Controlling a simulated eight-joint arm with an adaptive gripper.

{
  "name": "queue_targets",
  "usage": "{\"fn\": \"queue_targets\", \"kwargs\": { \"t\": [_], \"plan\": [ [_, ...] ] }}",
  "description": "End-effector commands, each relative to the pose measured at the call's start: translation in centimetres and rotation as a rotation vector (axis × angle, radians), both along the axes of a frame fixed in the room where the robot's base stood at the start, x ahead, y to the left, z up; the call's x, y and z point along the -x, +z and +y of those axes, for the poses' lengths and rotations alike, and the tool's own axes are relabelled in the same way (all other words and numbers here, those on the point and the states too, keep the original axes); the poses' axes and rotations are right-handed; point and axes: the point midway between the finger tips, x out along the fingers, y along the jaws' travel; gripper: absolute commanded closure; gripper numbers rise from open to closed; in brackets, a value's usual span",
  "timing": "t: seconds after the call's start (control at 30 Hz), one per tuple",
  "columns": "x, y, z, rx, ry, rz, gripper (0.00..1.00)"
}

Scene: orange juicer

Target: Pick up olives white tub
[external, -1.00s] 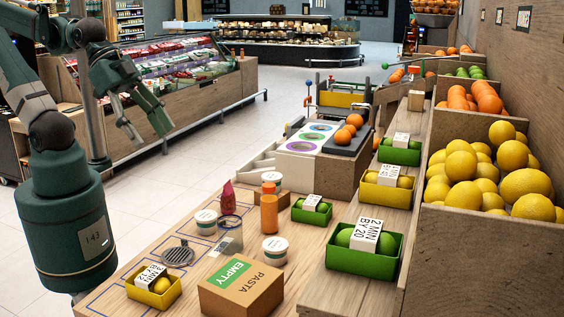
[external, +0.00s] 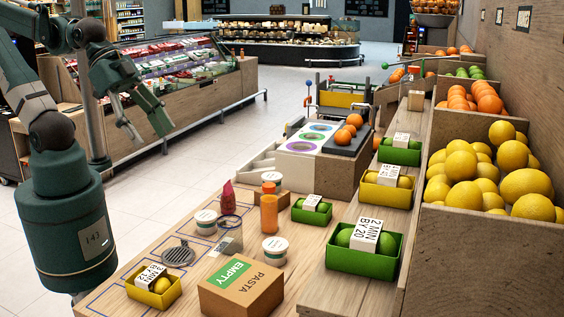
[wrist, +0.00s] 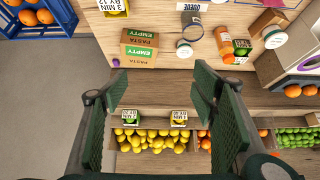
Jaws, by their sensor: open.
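Two white lidded tubs stand on the wooden counter in the external view. One tub (external: 205,222) is at the left beside a clear glass, and the other tub (external: 274,249) is behind the pasta box. Their labels are too small to tell which holds olives. In the wrist view a round white-lidded tub (wrist: 184,49) shows right of the pasta box. My gripper (external: 146,128) is open and empty, raised to the left, well apart from both tubs in the external view. Its spread fingers also show in the wrist view (wrist: 160,88).
The pasta box (external: 240,286), clear glass (external: 229,240), orange bottle (external: 269,212) and pink bottle (external: 228,199) crowd the counter around the tubs. A round metal grate (external: 178,256) lies at the left. Fruit tubs and a lemon crate (external: 483,229) stand to the right.

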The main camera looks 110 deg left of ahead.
Motion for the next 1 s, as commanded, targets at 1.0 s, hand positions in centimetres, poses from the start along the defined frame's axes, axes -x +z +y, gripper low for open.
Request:
{"fn": "queue_targets", "kwargs": {
  "t": [1.0],
  "plan": [
    [-0.6,0.02,0.14,-0.011,-0.015,0.011,0.43]
  ]
}}
